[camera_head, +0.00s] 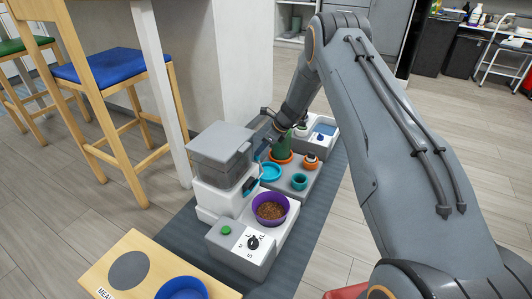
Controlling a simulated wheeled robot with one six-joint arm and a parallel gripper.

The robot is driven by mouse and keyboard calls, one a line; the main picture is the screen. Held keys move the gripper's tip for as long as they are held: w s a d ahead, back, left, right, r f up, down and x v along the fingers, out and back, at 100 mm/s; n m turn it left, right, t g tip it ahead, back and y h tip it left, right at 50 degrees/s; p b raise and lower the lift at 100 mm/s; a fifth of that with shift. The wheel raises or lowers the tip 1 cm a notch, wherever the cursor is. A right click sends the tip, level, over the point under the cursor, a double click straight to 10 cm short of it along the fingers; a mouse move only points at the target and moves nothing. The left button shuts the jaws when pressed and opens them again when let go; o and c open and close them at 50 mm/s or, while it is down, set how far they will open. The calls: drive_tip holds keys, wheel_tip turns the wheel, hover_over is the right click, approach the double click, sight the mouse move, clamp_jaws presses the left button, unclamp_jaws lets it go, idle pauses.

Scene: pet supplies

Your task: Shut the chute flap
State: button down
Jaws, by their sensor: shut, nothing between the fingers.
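A pet feeder (222,152) with a grey lidded hopper on a white body stands left of centre. A small teal-blue piece (249,186) shows at its right side, above the purple bowl; it may be the chute flap, but it is too small to tell whether it is open or shut. The purple bowl (286,212) holds brown kibble and stands on the feeder's white base.
A control box (226,249) with a green button and a dial stands in front. Beside the feeder are a teal dish (270,172), a teal cup (299,181), an orange pot (310,161) and a green cactus (281,147). A blue bowl (182,288) sits on a wooden board (112,253).

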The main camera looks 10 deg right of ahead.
drive_tip(key=shift+w+a+f, duration=0.2)
drive_tip(key=shift+w+a, duration=0.25)
drive_tip(key=shift+a, duration=0.1)
drive_tip(key=shift+w+a+f, duration=0.15)
drive_tip(key=shift+w+a, duration=0.3)
drive_tip(key=shift+a, duration=0.05)
drive_tip(key=shift+a, duration=0.1)
drive_tip(key=p+v, duration=0.2)
drive_tip(key=v, duration=0.2)
wheel_tip(320, 180, up, 10)
drive_tip(key=w+p, duration=0.2)
drive_tip(key=shift+a+f, duration=0.15)
drive_tip(key=shift+a, duration=0.3)
